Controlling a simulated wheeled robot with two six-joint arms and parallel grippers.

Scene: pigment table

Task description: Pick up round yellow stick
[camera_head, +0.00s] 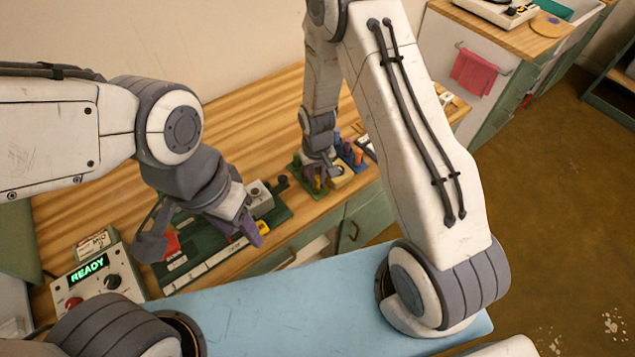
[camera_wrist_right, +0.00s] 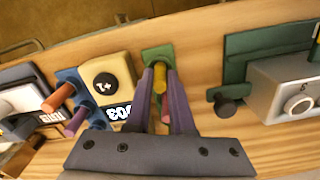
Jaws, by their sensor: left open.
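The round yellow stick (camera_wrist_right: 160,77) stands at a small green block (camera_wrist_right: 158,54) in the right wrist view. My right gripper (camera_wrist_right: 160,82) has its two purple fingers on either side of the stick. I cannot tell whether both fingers press on it. In the head view my right gripper (camera_head: 318,170) is low over the green block (camera_head: 300,163) on the wooden table, hiding most of the stick. My left gripper (camera_head: 205,238) is open above the dark green board, its fingers spread wide, with nothing seen between them.
Beside the stick are a cream block (camera_wrist_right: 108,82) and a blue holder (camera_wrist_right: 72,78) with orange and purple sticks. A grey box (camera_wrist_right: 283,88) stands to the right there. In the head view, a control box reading READY (camera_head: 95,283) is at left, and the wooden table (camera_head: 240,120) is bare behind.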

